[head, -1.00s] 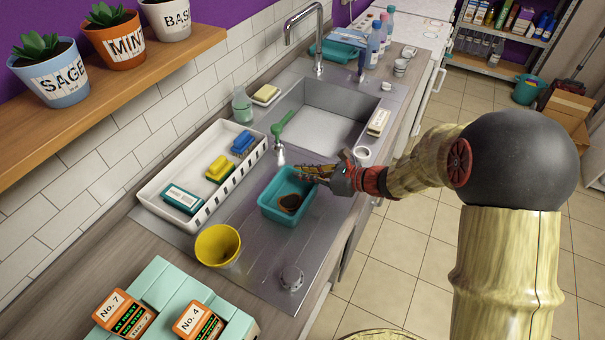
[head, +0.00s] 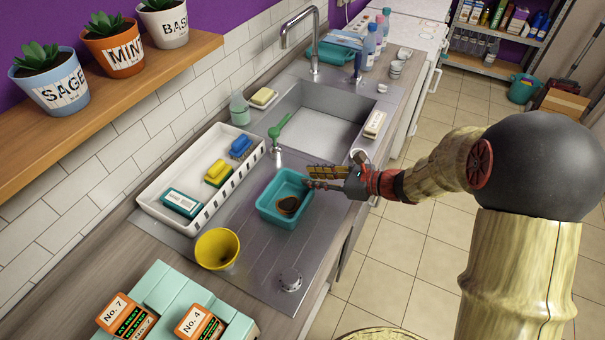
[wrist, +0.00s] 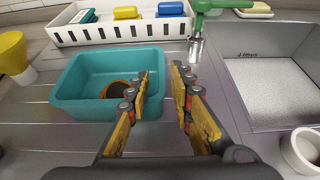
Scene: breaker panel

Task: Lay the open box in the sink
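The open box (head: 270,213) is a teal, open-topped tub standing upright on the steel drainboard, with a dark brown round thing (head: 288,205) inside. In the wrist view the box (wrist: 75,100) fills the left middle. The sink (head: 322,128) is an empty steel basin beyond the box; part of it shows at the right of the wrist view (wrist: 265,85). My gripper (wrist: 162,75) is open at the box's right side. Its left finger overlaps the right wall in the picture and its right finger is outside; I cannot tell if either touches.
A white rack (head: 150,208) with sponges stands left of the box, and a yellow cup (head: 217,248) stands in front. A white cup (wrist: 302,150) is near the sink's front edge.

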